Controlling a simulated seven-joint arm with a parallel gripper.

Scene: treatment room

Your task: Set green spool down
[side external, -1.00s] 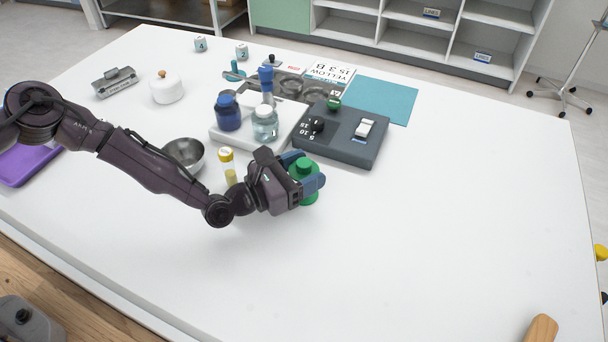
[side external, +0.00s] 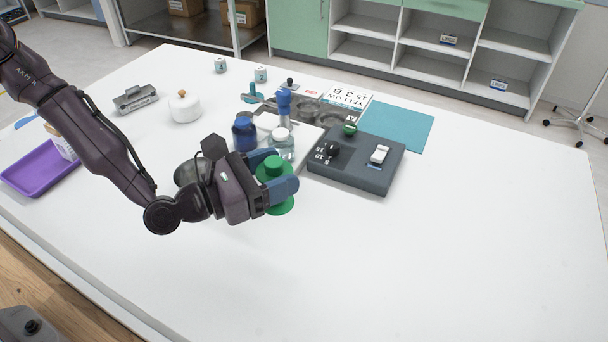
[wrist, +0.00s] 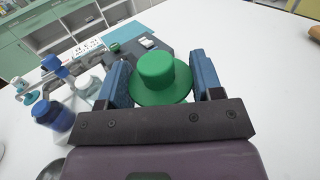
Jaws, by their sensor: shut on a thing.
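The green spool (side external: 274,168) is between the two blue fingers of my gripper (side external: 276,180). In the wrist view the spool (wrist: 158,72) shows a round upper part over a wide flange, with a finger on each side. My gripper (wrist: 160,88) is shut on it. In the side view the spool's lower flange shows beneath the fingers. A soft shadow on the white table (side external: 400,260) lies below and left of the gripper, and the spool appears held above the surface.
A dark grey device (side external: 355,165) stands right of the spool. A blue jar (side external: 244,132) and a clear jar (side external: 281,142) stand behind. A metal bowl (side external: 186,174) is partly hidden by my arm. The table's front and right are clear.

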